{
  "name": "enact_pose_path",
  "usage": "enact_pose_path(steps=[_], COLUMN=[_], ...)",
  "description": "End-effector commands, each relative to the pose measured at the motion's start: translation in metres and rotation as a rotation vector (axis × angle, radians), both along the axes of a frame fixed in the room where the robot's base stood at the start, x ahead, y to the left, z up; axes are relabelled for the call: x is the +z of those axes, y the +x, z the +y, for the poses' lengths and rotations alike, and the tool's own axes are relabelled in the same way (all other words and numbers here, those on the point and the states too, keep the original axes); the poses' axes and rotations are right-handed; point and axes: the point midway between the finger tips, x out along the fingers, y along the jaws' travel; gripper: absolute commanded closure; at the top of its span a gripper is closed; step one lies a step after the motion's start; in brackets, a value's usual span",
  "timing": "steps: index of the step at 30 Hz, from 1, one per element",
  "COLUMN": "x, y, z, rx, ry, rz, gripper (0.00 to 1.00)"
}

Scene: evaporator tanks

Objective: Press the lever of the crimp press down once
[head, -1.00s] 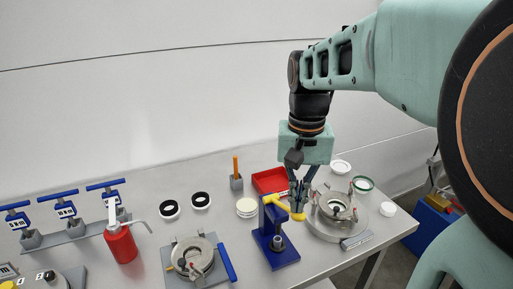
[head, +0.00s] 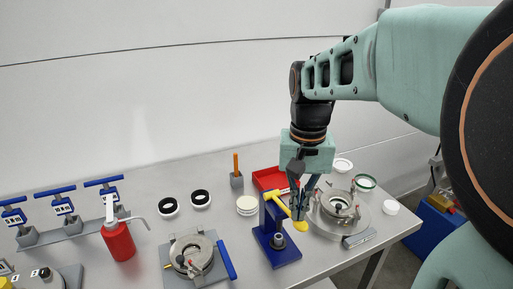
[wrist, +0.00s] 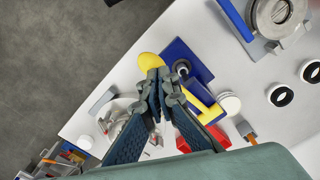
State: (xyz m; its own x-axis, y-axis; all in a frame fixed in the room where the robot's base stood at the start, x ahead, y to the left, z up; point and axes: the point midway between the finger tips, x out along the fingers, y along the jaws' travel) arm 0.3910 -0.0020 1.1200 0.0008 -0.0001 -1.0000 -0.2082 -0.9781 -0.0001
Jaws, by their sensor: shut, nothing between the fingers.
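The crimp press is a blue stand (head: 276,248) on the grey table, with a blue upright and a small metal post on its base. Its yellow lever (head: 279,204) slopes down to the right and ends in a yellow knob (head: 300,226). My gripper (head: 299,216) is shut and empty, with its fingertips at the lever's knob end; they seem to touch it. In the wrist view the knob (wrist: 149,62) shows just beyond the fingertips (wrist: 158,76), and the blue base (wrist: 190,60) lies beside them. The fingers hide the middle part of the lever.
A round metal fixture (head: 338,210) stands close on the right of the press. A red tray (head: 268,179) lies behind it. A clamp fixture with a blue handle (head: 227,260) is to the left, and a red bottle (head: 119,241) stands farther left.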

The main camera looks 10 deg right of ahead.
Motion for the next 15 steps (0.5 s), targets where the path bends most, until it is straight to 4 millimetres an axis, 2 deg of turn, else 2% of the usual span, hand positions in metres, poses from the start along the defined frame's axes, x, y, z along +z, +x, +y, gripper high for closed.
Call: enact_pose_path(steps=[15], x=[-0.021], y=[-0.001], z=[0.0], rx=[0.001], ry=[0.001], rz=[-0.001], gripper=[1.0])
